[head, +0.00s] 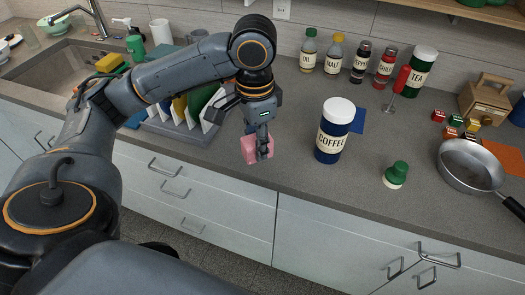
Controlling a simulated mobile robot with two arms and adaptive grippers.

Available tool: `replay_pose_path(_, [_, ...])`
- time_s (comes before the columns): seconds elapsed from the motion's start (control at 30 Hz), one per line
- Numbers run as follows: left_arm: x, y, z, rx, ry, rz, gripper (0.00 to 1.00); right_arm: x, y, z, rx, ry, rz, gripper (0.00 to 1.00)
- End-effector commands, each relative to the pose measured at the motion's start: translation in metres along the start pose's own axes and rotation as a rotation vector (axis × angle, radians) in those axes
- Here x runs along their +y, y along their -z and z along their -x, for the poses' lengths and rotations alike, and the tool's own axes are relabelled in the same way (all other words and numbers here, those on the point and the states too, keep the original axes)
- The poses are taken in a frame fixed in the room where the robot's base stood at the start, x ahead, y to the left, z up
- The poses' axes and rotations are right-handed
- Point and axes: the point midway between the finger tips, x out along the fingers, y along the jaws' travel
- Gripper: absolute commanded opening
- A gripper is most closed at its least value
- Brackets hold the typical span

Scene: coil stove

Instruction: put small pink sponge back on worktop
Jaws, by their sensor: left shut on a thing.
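The small pink sponge (248,150) is in my left gripper (264,154), near the front edge of the grey worktop (225,158). The gripper points down and is shut on the sponge, with its fingers covering part of it. I cannot tell whether the sponge touches the worktop or is held just above it. My right gripper is not in the head view.
A coffee canister (334,132) stands right of the gripper, with a green-lidded jar (396,175) farther right. A steel pan (470,166) is at the right. A dish rack (180,127) is left of the gripper, partly behind my arm. Several labelled jars line the wall.

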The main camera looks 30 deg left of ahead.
Motion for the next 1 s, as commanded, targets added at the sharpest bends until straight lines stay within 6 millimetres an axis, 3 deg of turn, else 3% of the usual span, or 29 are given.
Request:
replay_pose_path(0.37, [-0.074,0.041,-0.034,-0.003,-0.001,0.0,0.02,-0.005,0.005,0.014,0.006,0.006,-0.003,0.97])
replay_pose_path(0.5, [-0.094,0.052,-0.062,-0.005,-0.002,-0.004,0.02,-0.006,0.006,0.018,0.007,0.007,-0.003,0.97])
replay_pose_path(0.7, [-0.111,0.063,-0.087,-0.001,-0.001,-0.005,0.02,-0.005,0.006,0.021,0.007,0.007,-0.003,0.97])
replay_pose_path(1.0, [-0.118,0.066,-0.117,-0.004,0.0,-0.006,0.02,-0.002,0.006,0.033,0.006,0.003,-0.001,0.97])
